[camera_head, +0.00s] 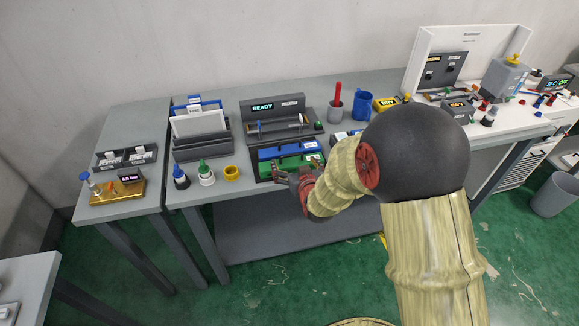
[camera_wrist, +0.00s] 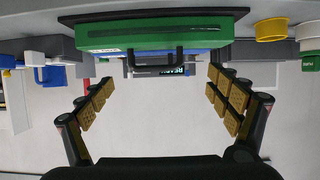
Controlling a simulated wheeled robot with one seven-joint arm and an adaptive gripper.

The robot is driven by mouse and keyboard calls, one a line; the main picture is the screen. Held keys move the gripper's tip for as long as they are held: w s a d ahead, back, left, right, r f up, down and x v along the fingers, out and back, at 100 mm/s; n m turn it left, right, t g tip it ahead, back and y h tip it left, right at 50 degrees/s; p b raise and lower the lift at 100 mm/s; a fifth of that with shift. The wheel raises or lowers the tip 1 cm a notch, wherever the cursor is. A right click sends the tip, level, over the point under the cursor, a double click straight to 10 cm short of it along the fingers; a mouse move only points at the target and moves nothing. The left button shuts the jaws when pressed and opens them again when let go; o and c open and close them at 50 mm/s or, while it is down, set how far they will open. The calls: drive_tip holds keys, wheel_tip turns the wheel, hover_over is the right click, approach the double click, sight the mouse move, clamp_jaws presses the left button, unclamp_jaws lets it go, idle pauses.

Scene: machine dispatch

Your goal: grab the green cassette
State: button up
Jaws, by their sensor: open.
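In the head view the green cassette (camera_head: 287,168) sits at the front of the table beside a blue cassette (camera_head: 280,152), partly covered by my gripper. My gripper (camera_head: 277,174) is at the table's front edge, close to the cassette. In the wrist view its two padded fingers (camera_wrist: 160,93) are wide apart, with the handle between and beyond them. Nothing is held.
To the left stand a yellow ring (camera_head: 231,173), a green-capped bottle (camera_head: 206,173) and a blue-capped bottle (camera_head: 180,177). Behind is a machine reading READY (camera_head: 270,104). A red-handled tool in a cup (camera_head: 336,105) and a blue mug (camera_head: 363,105) stand behind right.

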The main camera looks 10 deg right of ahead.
sight(292, 155)
drive_tip(key=shift+d+b+x, duration=0.2)
drive_tip(key=shift+b+x, duration=0.15)
drive_tip(key=shift+x, duration=1.4)
drive_tip(key=shift+d+b+x, duration=0.15)
drive_tip(key=shift+b+x, duration=0.15)
drive_tip(key=shift+x, duration=1.4)
drive_tip(key=shift+r, duration=0.1)
drive_tip(key=shift+c, duration=0.5)
drive_tip(key=shift+r, duration=0.1)
drive_tip(key=c, duration=2.1)
